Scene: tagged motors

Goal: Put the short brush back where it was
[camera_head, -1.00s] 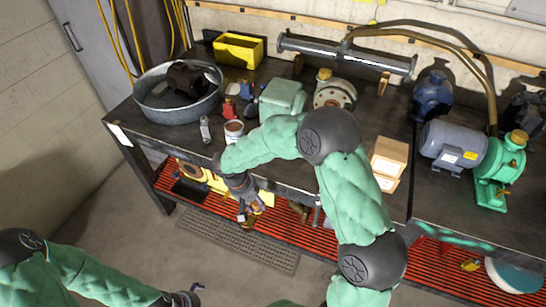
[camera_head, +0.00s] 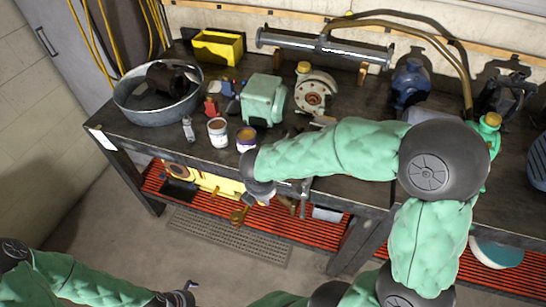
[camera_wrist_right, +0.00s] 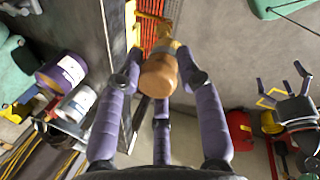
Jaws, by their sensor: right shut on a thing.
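My right gripper (camera_wrist_right: 160,78) is shut on a brush (camera_wrist_right: 158,75) in the right wrist view. The brush's rounded wooden end faces the camera, with a grey band and a tan part beyond it. In the head view the right gripper (camera_head: 260,192) hangs in front of the bench's front edge, partly hidden by its own arm, with a tan piece below it. A white can (camera_head: 218,132) and a purple-labelled can (camera_head: 246,139) stand upright on the bench near that edge. My left gripper (camera_wrist_right: 285,95) is open and empty, low and away from the bench.
The dark workbench (camera_head: 165,143) holds a metal tub (camera_head: 125,95), a yellow bin (camera_head: 218,47), a green motor (camera_head: 263,98) and a round flanged pump (camera_head: 312,95). A red slatted shelf (camera_head: 325,232) lies below. The floor in front is clear around a grate (camera_head: 225,236).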

